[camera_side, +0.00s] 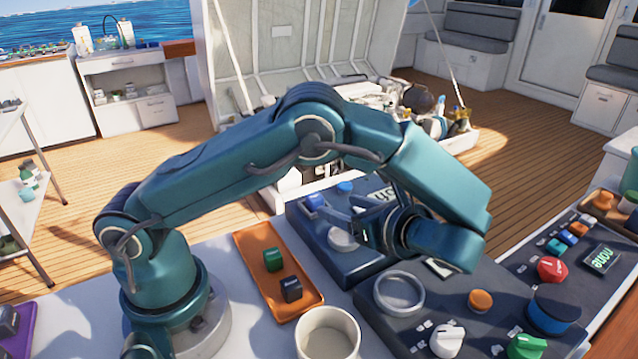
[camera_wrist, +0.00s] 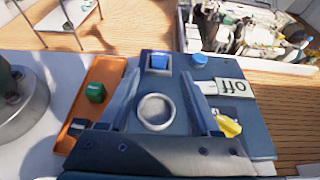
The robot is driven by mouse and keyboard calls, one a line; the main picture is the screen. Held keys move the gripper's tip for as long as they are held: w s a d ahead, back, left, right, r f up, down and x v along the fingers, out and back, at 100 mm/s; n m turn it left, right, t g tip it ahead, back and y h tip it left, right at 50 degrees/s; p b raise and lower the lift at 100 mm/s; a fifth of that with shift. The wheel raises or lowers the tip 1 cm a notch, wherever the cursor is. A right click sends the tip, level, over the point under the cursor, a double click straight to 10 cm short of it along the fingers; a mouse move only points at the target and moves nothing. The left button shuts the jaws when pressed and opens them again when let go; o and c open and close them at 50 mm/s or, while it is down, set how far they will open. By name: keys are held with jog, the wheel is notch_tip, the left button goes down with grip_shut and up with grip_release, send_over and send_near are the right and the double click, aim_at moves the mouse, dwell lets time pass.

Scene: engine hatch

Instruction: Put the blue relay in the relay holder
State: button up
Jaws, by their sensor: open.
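The blue relay (camera_wrist: 159,61) is a small blue block with a pale label on top. It sits upright at the far edge of the dark panel, within a dark blue square frame that looks like the relay holder (camera_wrist: 147,68). I cannot tell how deep it is seated. In the side view the blue relay (camera_side: 314,201) shows at the panel's left end, near my fingers. My gripper (camera_wrist: 163,80) is open and empty, its two fingers spread over the panel, with the relay just beyond their tips. It also shows in the side view (camera_side: 329,204).
An orange tray (camera_side: 253,250) with a green block (camera_side: 273,259) and a dark block (camera_side: 291,289) lies left of the panel. A round pale disc (camera_wrist: 157,110) and a blue button (camera_wrist: 200,59) are on the panel. A white cup (camera_side: 328,335) stands in front.

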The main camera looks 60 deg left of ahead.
jog(key=shift+v, duration=1.45)
jog(key=shift+s+a+r, duration=0.1)
jog(key=shift+r, duration=0.15)
jog(key=s+r+n+t+h, duration=0.2)
jog(key=s+n+h, duration=0.4)
jog(key=n, duration=0.3)
jog(key=s+d+r+n+t+h, duration=0.1)
jog(key=s+r+n+t+h, duration=0.2)
jog(key=s+n+h, duration=0.3)
jog(key=n+h, duration=0.1)
jog(key=n, duration=0.2)
jog(key=shift+d+r+t, duration=0.15)
jog(key=shift+r+t, duration=0.15)
jog(key=shift+r, duration=0.05)
